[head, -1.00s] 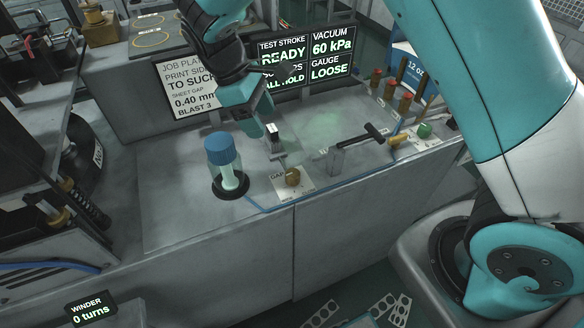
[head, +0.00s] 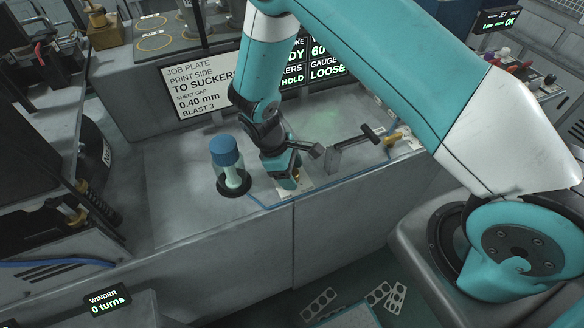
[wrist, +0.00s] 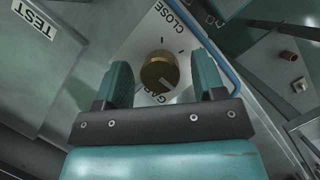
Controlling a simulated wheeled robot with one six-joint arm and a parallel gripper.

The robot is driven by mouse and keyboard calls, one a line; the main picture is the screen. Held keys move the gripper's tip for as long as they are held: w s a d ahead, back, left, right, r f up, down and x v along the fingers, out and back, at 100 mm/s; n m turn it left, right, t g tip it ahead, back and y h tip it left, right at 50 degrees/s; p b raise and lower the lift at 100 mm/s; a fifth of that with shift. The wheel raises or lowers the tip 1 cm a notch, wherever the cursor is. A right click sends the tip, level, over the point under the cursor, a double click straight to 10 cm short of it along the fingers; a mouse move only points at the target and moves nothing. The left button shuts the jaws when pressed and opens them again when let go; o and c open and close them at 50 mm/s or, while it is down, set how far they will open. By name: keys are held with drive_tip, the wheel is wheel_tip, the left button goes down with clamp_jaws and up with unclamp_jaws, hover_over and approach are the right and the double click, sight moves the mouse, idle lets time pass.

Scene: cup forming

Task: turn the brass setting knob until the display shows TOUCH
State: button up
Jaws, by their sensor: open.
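The brass setting knob (wrist: 159,72) sits on a white plate (wrist: 152,42) with CLOSE and partly hidden GAP lettering. In the wrist view it shows between the two teal fingers of my gripper (wrist: 163,80), which are open with a gap on both sides of the knob. In the head view my gripper (head: 287,178) points down over the plate and hides most of the knob. The display (head: 327,72) reads GAUGE LOOSE in its lower right part; my arm covers part of the rest.
A black-handled lever (head: 352,140) is close on the right, with a blue tube (head: 320,183) along the bench front. The job plate sign (head: 200,88) stands behind.

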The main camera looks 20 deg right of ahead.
drive_tip(key=shift+f, duration=0.1)
drive_tip(key=c, duration=0.9)
drive_tip(key=shift+m, duration=0.3)
drive_tip(key=m+g+y+b, duration=0.1)
drive_tip(key=m+b, duration=0.1)
drive_tip(key=m, duration=0.1)
drive_tip(key=shift+d, duration=0.1)
drive_tip(key=shift+m+g+y+b, duration=0.4)
drive_tip(key=shift+m+y+b, duration=0.45)
drive_tip(key=shift+m, duration=1.35)
drive_tip(key=o, duration=0.9)
